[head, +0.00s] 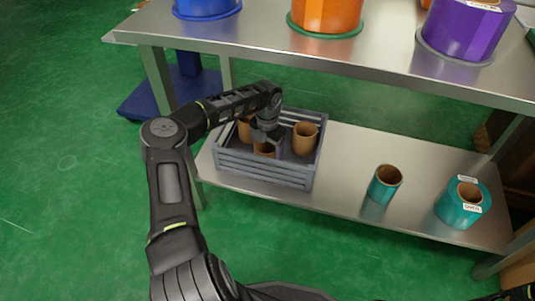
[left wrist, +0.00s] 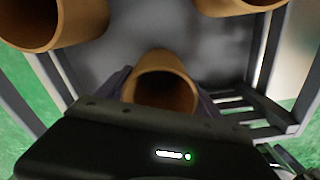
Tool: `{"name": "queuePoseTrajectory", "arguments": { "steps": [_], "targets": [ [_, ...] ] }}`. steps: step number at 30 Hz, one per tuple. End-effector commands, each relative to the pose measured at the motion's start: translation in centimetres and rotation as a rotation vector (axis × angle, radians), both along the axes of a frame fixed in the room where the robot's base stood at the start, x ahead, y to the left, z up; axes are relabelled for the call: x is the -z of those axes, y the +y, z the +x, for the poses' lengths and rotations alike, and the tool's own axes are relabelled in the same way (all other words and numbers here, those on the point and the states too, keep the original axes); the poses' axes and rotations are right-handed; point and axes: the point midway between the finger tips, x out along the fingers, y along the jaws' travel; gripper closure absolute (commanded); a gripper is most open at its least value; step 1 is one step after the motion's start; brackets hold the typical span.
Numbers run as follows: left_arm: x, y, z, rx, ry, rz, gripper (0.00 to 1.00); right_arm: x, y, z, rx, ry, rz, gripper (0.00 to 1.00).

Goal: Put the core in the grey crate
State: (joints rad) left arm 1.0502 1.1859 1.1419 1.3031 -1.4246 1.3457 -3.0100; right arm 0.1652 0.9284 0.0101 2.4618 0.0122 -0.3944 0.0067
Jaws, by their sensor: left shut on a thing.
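The grey crate (head: 262,171) stands on the lower shelf at its left end. My left gripper (head: 266,146) reaches down into it and is shut on a brown cardboard core (head: 264,152). In the left wrist view this core (left wrist: 163,92) sits between the fingers with its open end facing the camera, inside the crate walls. I cannot tell whether it touches the crate floor. Two other brown cores are in the crate, one at the right (head: 305,138) and one at the back left (head: 245,130), partly hidden by my arm. My right gripper is not clearly in view.
On the lower shelf (head: 345,160), right of the crate, stand a teal roll with a brown core (head: 384,185) and a wider teal roll (head: 462,204) with labels.

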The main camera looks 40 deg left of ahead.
Motion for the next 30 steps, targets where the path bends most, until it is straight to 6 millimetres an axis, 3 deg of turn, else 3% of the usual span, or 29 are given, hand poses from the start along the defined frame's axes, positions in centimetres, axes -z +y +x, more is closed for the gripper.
{"name": "queuePoseTrajectory", "arguments": {
  "steps": [12,13,20,30],
  "targets": [
    [0.59,0.00,0.03,0.000,-0.001,0.001,0.74,0.46,0.00,0.07,0.000,0.000,0.001,1.00],
    [0.41,0.00,0.03,0.000,-0.001,0.001,0.22,0.28,-0.01,0.06,0.000,0.000,0.001,1.00],
    [0.38,0.00,0.02,0.001,-0.001,0.001,0.03,0.25,0.01,0.04,0.000,0.000,0.001,1.00],
    [0.06,0.00,0.02,0.001,-0.001,0.001,0.03,-0.03,0.01,0.00,0.000,0.001,0.001,1.00]
  ]
}}
